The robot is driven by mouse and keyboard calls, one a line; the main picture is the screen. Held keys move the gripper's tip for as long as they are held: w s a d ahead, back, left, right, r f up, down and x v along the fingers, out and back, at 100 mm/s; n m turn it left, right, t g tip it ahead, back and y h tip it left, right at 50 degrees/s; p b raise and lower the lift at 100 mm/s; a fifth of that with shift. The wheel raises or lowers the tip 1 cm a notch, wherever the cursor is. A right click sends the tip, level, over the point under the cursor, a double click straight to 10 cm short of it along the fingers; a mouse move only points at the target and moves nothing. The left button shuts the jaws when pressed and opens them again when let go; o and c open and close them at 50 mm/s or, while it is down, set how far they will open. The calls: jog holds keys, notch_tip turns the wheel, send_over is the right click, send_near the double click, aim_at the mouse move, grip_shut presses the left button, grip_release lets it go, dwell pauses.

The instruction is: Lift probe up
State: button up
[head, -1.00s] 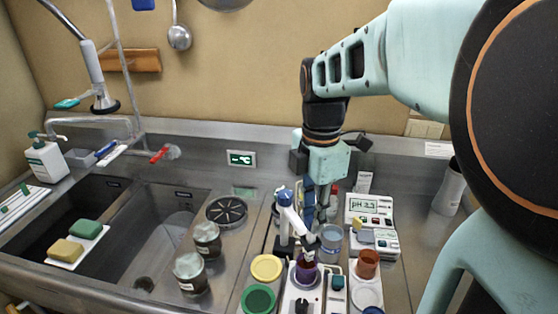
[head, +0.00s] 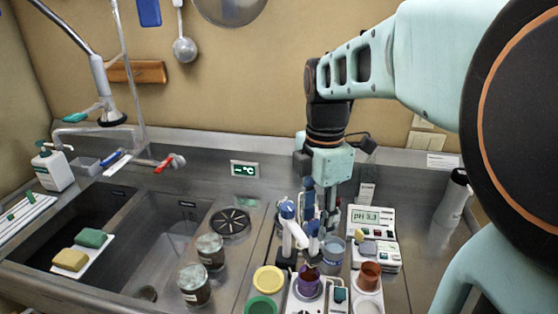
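A probe with a blue top (head: 313,230) and a pale body stands just above a purple cup (head: 307,284). Its lower end is hard to make out against the cup. Beside it on the left is a white stand arm with a blue head (head: 289,213). My gripper (head: 321,224) points down from behind, with its fingers close by the probe's top. The fingers overlap the probe and the stand in this view, so their gap and any contact are unclear. The pH meter (head: 371,217) to the right reads about 3.3.
Dark-filled jars (head: 194,286) stand left of the cup, near the sink (head: 170,250). Yellow (head: 268,279) and green (head: 261,306) lids, a brown cup (head: 369,275) and a clear blue-labelled jar (head: 332,251) crowd close around. Free counter lies to the far right.

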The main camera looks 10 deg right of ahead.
notch_tip(320, 180, up, 12)
dwell(0.4)
jog(key=shift+c, duration=0.6)
dwell(0.4)
